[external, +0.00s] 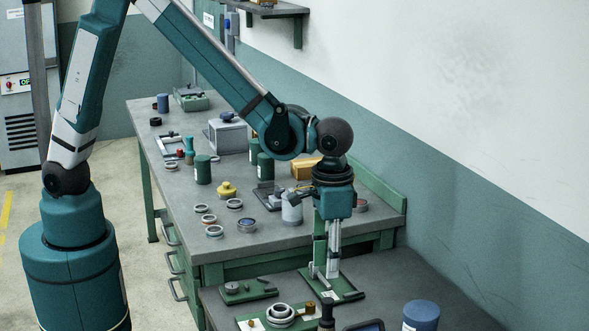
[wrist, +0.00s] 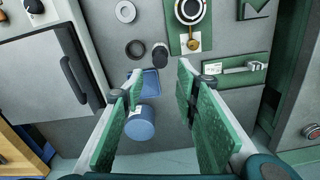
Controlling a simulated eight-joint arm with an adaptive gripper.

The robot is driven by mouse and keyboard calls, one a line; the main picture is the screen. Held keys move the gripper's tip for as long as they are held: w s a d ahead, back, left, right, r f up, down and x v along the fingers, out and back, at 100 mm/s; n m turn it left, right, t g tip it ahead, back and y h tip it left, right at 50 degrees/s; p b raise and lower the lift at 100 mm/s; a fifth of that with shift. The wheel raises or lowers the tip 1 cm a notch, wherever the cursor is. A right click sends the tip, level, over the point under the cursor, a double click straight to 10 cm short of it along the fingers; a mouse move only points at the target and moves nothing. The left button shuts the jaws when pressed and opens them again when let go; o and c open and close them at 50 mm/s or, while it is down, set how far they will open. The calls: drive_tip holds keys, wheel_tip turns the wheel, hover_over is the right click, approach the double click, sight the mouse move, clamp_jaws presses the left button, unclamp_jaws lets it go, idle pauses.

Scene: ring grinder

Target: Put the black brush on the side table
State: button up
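A dark upright object with a rounded top, which looks like the black brush (external: 327,314), stands at the bottom edge of the external view. It seems to be the dark round-topped piece (wrist: 160,56) beyond my fingertips in the wrist view. My gripper (external: 326,272) points down over the nearer grey table (external: 400,283). In the wrist view my gripper (wrist: 160,80) is open, with its green-padded fingers wide apart and nothing held between them. A long grey workbench (external: 178,203) with drawers stands behind. I cannot tell which surface is the side table.
A blue jar (external: 421,314) and a blue tray (wrist: 151,80) are close to the dark piece. A green mat with a ring (external: 280,313) and another with a metal tool (wrist: 233,69) lie nearby. Rings, bottles and a yellow-topped item (external: 226,190) occupy the workbench.

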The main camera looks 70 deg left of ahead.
drive_tip(key=shift+a, duration=0.1)
drive_tip(key=s+a+r+n+t+h, duration=0.1)
drive_tip(key=a+r, duration=0.6)
drive_tip(key=a, duration=0.4)
drive_tip(key=s+a+r+t, duration=0.1)
drive_tip(key=a+r+t, duration=0.1)
drive_tip(key=a+r, duration=0.7)
drive_tip(key=s+a+r+t, duration=0.1)
drive_tip(key=s+a+t, duration=0.1)
drive_tip(key=s+a, duration=0.5)
drive_tip(key=s+a+r+n+t+y, duration=0.1)
drive_tip(key=s+a, duration=0.6)
drive_tip(key=a, duration=0.8)
drive_tip(key=shift+a+r+t, duration=0.2)
drive_tip(key=shift+a+t, duration=0.2)
drive_tip(key=shift+t, duration=0.2)
drive_tip(key=shift+s, duration=0.1)
